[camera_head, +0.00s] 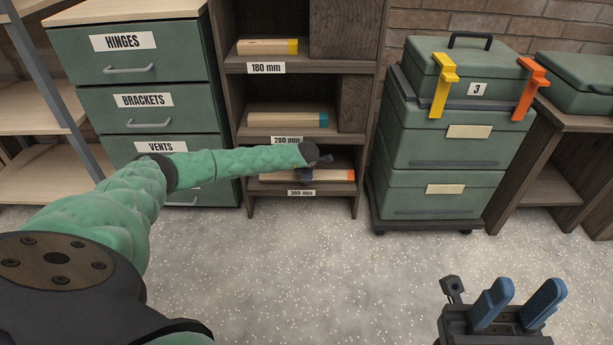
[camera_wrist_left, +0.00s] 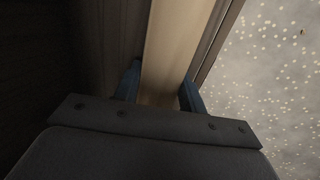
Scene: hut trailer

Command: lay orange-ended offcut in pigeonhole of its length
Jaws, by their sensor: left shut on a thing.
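The orange-ended offcut (camera_head: 337,176) lies lengthwise across the bottom pigeonhole (camera_head: 343,199) of the dark wooden rack, its orange end at the right. My left arm reaches in from the left, and its gripper (camera_head: 308,174) is at the offcut's middle, partly hidden by its own wrist. In the left wrist view the blue fingers (camera_wrist_left: 160,90) are shut on the pale offcut (camera_wrist_left: 168,40), one on each side. Whether the offcut rests fully on the pigeonhole floor cannot be told. My right gripper (camera_head: 517,303) is open and empty at the lower right, over the floor.
The top pigeonhole, labelled 180 mm, holds a yellow-ended offcut (camera_head: 268,47). The middle one holds a blue-ended offcut (camera_head: 288,120). A green drawer cabinet (camera_head: 180,105) stands left of the rack. Stacked green cases (camera_head: 440,150) stand right. The speckled floor in front is clear.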

